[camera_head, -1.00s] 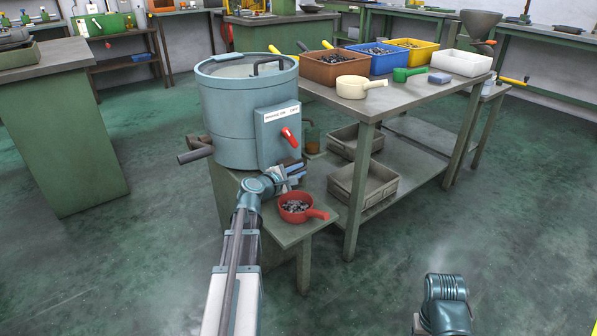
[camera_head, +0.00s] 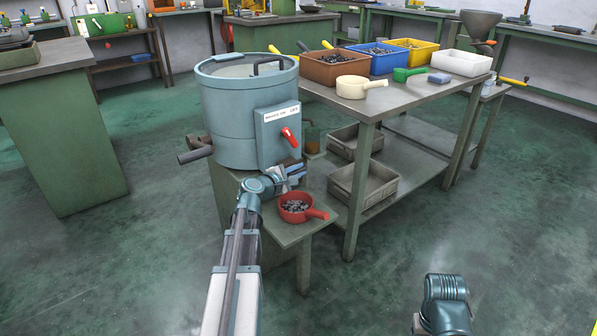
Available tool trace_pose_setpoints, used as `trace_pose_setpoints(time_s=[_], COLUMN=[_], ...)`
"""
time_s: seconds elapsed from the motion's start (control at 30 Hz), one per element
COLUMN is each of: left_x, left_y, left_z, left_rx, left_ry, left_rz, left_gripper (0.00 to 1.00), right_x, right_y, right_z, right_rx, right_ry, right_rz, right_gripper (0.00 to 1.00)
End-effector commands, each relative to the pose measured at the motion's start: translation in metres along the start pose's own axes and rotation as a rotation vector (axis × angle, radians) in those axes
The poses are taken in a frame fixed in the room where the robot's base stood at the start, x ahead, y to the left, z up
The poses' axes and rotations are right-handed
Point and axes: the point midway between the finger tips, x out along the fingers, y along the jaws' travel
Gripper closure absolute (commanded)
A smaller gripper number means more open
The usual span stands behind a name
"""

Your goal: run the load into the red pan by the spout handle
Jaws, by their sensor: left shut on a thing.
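A blue-grey drum machine (camera_head: 228,115) with a lid handle stands on a low green stand. Its front box has a white label and a red lever (camera_head: 290,137). The red pan (camera_head: 297,218) sits on the small shelf below the box, handle toward the lower right, with grey metal pieces in it. My left gripper (camera_head: 290,174) is at the spout just under the box, above and slightly left of the pan, and is shut on what appears to be the spout handle. The handle and spout are mostly hidden by the gripper. My right arm shows at the lower right; its gripper is out of view.
The bench (camera_head: 350,99) at right holds brown (camera_head: 323,75), blue, yellow and white bins, a cream pan (camera_head: 352,88) and a green scoop (camera_head: 402,75). Grey trays (camera_head: 362,196) lie on its lower shelf. The floor in front is clear.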

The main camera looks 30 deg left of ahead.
Motion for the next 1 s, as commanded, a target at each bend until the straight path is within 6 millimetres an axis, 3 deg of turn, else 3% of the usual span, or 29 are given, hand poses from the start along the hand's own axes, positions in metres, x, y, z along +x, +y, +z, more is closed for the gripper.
trace_pose_setpoints(time_s=[0.17,0.47,0.73,0.77,0.8,0.9,1.0], left_x=[0.004,0.019,0.018,0.018,0.018,0.018,0.017], left_y=[-0.002,0.024,0.025,0.025,0.025,0.025,0.025], left_z=[0.002,-0.031,-0.032,-0.032,-0.032,-0.032,-0.032], left_rx=[0.004,0.003,0.004,0.004,0.004,0.003,0.003], left_ry=[-0.008,-0.007,-0.006,-0.005,-0.005,-0.005,-0.004], left_rz=[-0.009,-0.008,-0.005,-0.004,-0.004,-0.004,-0.004], left_gripper=[1.00,1.00,1.00,0.78,0.71,0.55,0.55], right_x=[0.000,0.000,0.000,0.000,0.000,0.000,0.000], right_y=[0.000,0.000,0.000,0.000,0.000,0.000,0.000], right_z=[0.000,0.000,0.000,0.000,0.000,0.000,0.000], right_rx=[0.000,0.000,0.000,0.000,0.000,0.000,0.000], right_ry=[0.000,0.000,0.000,0.000,0.000,0.000,0.000], right_rz=[0.000,0.000,0.000,0.000,0.000,0.000,0.000], right_gripper=[0.33,0.33,0.33,0.33,0.33,0.33,0.33])
